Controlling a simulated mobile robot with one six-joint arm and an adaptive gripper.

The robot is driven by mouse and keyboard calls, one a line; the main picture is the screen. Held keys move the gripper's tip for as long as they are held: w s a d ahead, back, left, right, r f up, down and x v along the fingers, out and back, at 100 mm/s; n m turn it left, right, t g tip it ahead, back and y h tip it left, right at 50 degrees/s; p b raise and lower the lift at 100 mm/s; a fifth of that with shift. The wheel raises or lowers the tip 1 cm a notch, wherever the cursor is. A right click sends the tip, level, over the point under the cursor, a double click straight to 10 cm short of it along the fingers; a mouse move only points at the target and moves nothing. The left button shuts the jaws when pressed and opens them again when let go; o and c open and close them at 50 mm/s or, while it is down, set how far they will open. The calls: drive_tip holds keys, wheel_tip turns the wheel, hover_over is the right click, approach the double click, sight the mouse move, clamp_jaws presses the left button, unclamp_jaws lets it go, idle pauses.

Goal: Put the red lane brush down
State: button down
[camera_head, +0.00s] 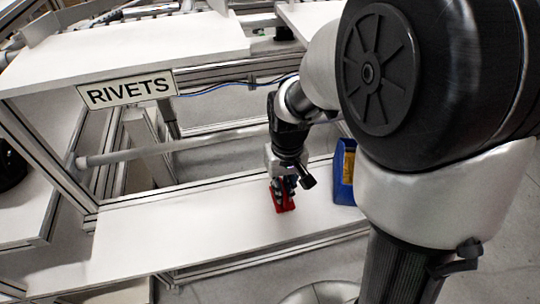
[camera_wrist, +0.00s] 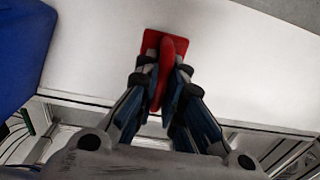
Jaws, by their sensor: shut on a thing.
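The red lane brush (camera_head: 282,194) is at the white lower shelf (camera_head: 190,222), below the RIVETS sign. In the wrist view the brush (camera_wrist: 167,50) has a flat red head and a raised red handle. My gripper (camera_head: 284,183) is above it, and in the wrist view my gripper's fingers (camera_wrist: 163,72) are shut on the handle from both sides. The head appears at or very close to the shelf surface; I cannot tell whether it touches. Part of the handle is hidden between the fingers.
A blue bin (camera_head: 344,172) with something yellowish inside stands right of the brush; it also shows in the wrist view (camera_wrist: 22,45). The RIVETS sign (camera_head: 126,91) hangs on the frame above. The shelf left of the brush is clear. A dark object (camera_head: 8,166) is at the far left.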

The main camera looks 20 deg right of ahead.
drive_tip(key=shift+f+b, duration=0.75)
drive_tip(key=shift+f, duration=0.9)
drive_tip(key=shift+f, duration=0.2)
drive_tip(key=c, duration=1.7)
unclamp_jaws()
drive_tip(key=shift+r, duration=0.1)
